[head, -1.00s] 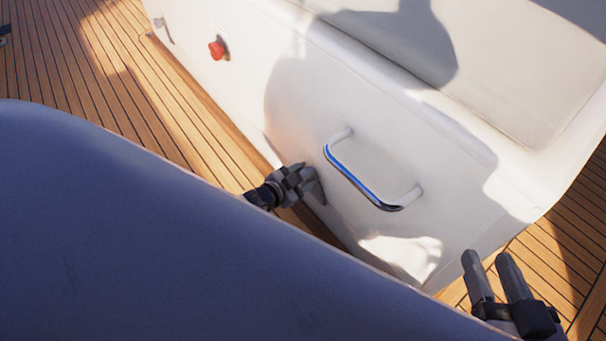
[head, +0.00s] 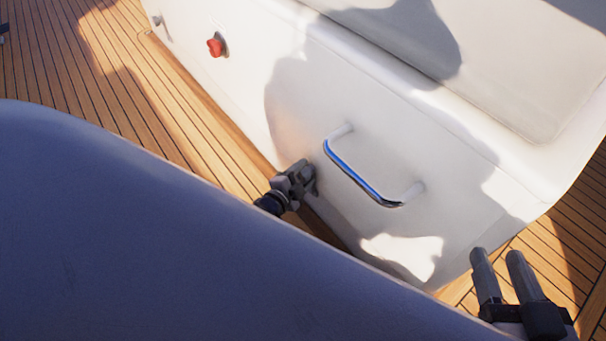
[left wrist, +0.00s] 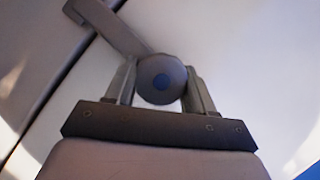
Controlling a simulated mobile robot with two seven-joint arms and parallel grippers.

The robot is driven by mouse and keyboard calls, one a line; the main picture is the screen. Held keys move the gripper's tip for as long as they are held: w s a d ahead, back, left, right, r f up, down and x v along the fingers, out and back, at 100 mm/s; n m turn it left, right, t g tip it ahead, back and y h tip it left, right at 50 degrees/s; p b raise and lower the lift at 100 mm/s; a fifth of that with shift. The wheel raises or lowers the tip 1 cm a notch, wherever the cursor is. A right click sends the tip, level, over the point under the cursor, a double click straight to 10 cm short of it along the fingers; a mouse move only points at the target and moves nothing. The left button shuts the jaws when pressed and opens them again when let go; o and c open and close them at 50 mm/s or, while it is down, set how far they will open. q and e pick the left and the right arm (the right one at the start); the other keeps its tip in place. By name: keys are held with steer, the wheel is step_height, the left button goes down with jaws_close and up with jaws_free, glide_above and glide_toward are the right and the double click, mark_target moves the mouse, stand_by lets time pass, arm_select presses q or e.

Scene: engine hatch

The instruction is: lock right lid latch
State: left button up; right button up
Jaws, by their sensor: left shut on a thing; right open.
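The latch (left wrist: 161,78) shows in the left wrist view as a round grey knob with a blue centre. Its flat lever arm (left wrist: 108,27) points up and left, with the end by a dark seam between white panels. My left gripper (head: 303,178) is shut on the knob, one finger on each side. In the head view this gripper is at the lower left edge of the handle panel and hides the latch. My right gripper (head: 497,256) is open and empty at the lower right, beside the white box's corner.
A metal handle (head: 362,177) with a blue reflection stands out from the white panel, right of my left gripper. A red knob (head: 215,47) is farther up the same side. Wooden deck (head: 185,125) runs alongside.

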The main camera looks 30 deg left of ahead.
arm_select(q)
steer(key=shift+d, duration=0.1)
arm_select(e)
steer(key=shift+f, duration=0.1)
arm_select(q)
steer(key=o, duration=1)
steer(key=shift+s+r, duration=0.1)
steer(key=shift+s, duration=0.05)
arm_select(e)
steer(key=shift+s, duration=0.15)
